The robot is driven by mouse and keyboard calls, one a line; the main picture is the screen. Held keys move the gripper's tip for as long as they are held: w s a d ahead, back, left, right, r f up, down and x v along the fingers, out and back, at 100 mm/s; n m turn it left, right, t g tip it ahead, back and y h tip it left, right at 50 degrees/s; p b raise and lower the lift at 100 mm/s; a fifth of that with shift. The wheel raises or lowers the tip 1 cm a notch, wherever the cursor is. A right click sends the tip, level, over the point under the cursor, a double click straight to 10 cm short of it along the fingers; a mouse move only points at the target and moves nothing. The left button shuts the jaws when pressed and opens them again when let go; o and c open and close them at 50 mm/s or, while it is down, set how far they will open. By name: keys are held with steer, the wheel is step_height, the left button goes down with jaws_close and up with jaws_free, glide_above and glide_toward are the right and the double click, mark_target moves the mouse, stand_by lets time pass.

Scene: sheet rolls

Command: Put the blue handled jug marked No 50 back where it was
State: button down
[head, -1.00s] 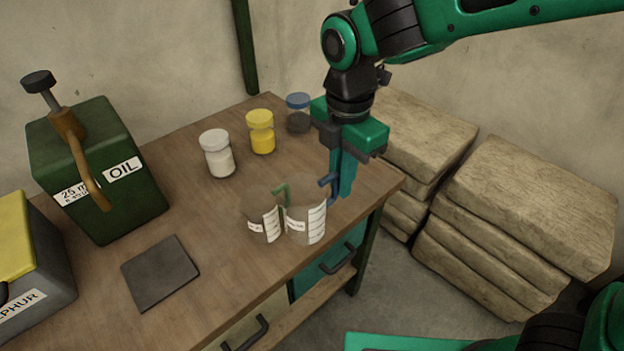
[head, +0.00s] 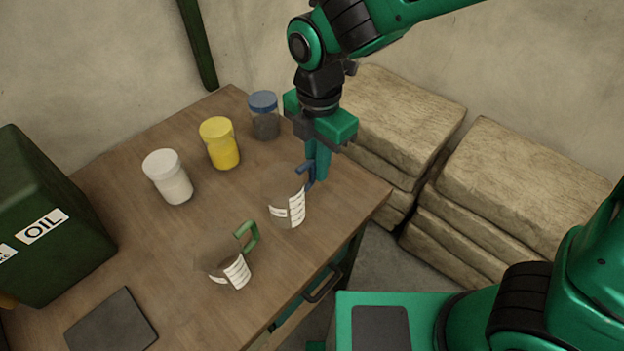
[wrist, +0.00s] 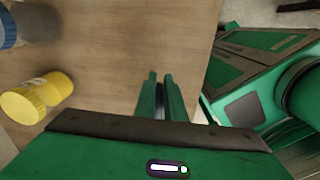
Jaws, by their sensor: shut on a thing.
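The blue handled jug (head: 284,204) is a clear-looking beaker with a white label; the number on it is too small to read. My gripper (head: 314,172) points down and is shut on its blue handle. The jug is upright at the right part of the bench, and I cannot tell whether its base touches the wood. A similar jug with a green handle (head: 228,268) stands nearer the front left, apart from it. In the wrist view my gripper's fingers (wrist: 160,76) are close together with a dark strip between them; the jug's body cannot be made out there.
A white jar (head: 168,178), a yellow jar (head: 220,145) and a blue-lidded jar (head: 264,116) stand behind on the bench (head: 130,225). A green OIL can (head: 45,210) and a dark square plate (head: 110,325) are left. Stacked sacks (head: 395,115) lie beyond the right edge.

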steer(key=shift+f, duration=2.3)
steer(key=c, duration=1.8)
jaws_free()
steer(key=shift+f, duration=0.1)
step_height(320, 180, up, 12)
steer(key=shift+r, duration=0.15)
